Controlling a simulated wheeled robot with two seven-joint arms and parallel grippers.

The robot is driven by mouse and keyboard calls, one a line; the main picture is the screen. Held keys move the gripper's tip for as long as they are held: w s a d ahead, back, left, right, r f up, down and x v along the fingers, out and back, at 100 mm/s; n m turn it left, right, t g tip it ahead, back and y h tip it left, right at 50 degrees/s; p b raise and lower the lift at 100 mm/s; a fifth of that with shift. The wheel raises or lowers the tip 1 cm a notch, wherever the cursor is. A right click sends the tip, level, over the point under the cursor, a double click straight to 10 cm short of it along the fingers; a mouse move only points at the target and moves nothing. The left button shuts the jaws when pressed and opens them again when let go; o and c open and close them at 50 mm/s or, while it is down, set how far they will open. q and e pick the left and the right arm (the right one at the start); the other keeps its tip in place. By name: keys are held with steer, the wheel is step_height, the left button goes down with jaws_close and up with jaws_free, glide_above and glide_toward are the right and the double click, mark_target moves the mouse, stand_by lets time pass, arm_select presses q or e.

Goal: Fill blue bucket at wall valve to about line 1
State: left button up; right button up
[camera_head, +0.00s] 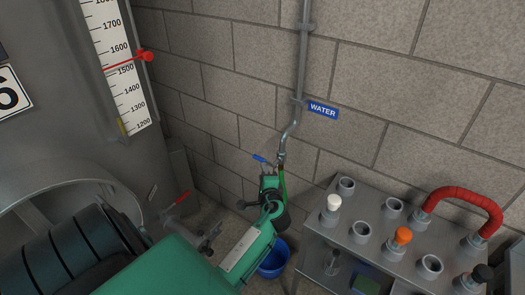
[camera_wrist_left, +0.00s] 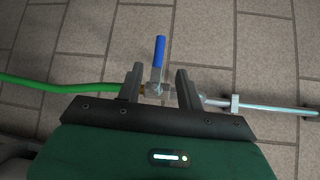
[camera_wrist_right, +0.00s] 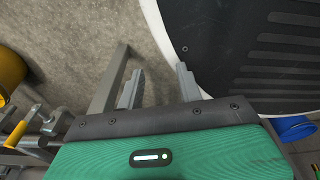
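The wall valve has a blue lever (camera_head: 259,158) and sits on the grey pipe under the WATER sign (camera_head: 322,109). In the left wrist view the lever (camera_wrist_left: 159,52) stands square across the pipe line. A green hose (camera_head: 284,186) runs down from the valve. My left gripper (camera_wrist_left: 160,86) is open, its fingers on either side of the valve, with a gap visible. The blue bucket (camera_head: 274,262) stands on the floor below, partly hidden by my left arm; its lines and contents are unreadable. My right gripper (camera_wrist_right: 158,84) is open and empty; part of the bucket (camera_wrist_right: 291,128) shows at right there.
A steel panel (camera_head: 384,250) with ports, caps and a red hose (camera_head: 462,194) stands right of the bucket. At left is a large tank (camera_head: 55,120) with a scale and a red-handled valve (camera_head: 182,198). A yellow vessel (camera_wrist_right: 11,70) shows in the right wrist view.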

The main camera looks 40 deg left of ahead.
mark_target(259, 160)
arm_select(q)
steer(key=x, duration=1)
steer(key=shift+p, duration=0.35)
jaws_close()
